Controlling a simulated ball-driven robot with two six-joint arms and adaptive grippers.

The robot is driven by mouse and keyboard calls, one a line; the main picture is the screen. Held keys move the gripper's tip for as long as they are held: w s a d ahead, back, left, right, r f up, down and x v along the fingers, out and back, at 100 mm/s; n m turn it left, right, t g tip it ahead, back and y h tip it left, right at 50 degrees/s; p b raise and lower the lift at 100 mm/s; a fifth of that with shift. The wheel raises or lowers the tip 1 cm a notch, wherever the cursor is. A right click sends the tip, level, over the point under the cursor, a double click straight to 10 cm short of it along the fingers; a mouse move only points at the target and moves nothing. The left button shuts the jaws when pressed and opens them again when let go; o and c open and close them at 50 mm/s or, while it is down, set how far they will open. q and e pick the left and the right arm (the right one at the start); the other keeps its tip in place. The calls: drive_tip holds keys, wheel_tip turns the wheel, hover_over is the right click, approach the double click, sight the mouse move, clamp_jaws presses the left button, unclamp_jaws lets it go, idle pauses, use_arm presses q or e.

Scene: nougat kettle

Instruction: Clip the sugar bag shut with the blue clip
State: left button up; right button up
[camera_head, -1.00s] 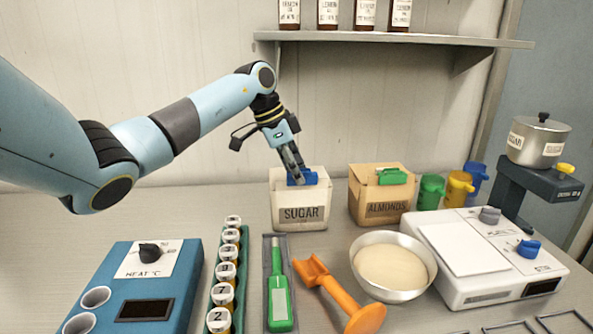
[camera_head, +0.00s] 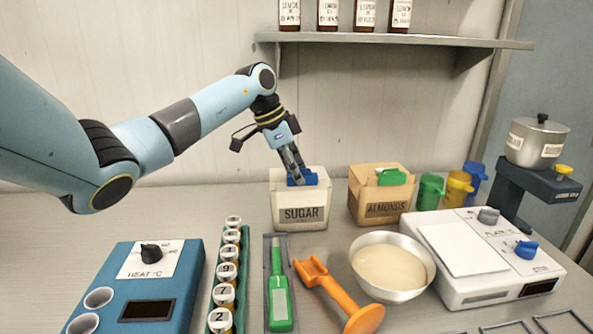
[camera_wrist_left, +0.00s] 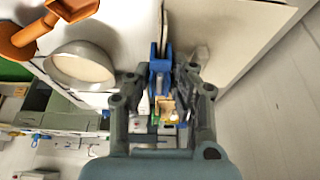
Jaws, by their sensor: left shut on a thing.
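The sugar bag (camera_head: 300,213) is a white, boxy bag with a SUGAR label, standing upright at the back middle of the table. The blue clip (camera_head: 302,177) is at the bag's top edge. My left gripper (camera_head: 296,178) reaches down to it from the upper left and is shut on it. In the left wrist view the blue clip (camera_wrist_left: 160,70) sits between the fingers, beside the pale bag edge. The fingers partly hide the clip, so I cannot tell whether it grips the bag's edge. My right gripper is not in view.
The almonds bag (camera_head: 381,195) with a green clip (camera_head: 391,177) stands just right. In front are a green-handled tool (camera_head: 279,297), an orange scoop (camera_head: 340,293), a bowl (camera_head: 393,266) and a row of numbered vials (camera_head: 227,271). A shelf (camera_head: 400,39) with bottles is above.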

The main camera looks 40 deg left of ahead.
use_arm(q)
drive_tip(key=shift+f, duration=0.25)
idle(0.6)
idle(0.4)
drive_tip(key=shift+f+p, duration=0.15)
drive_tip(key=shift+p, duration=0.2)
drive_tip(key=o, duration=1.5)
drive_tip(key=shift+c, duration=0.2)
wheel_tip(320, 180, up, 7)
drive_tip(key=p, duration=0.7)
drive_tip(key=shift+f, duration=0.1)
idle(0.5)
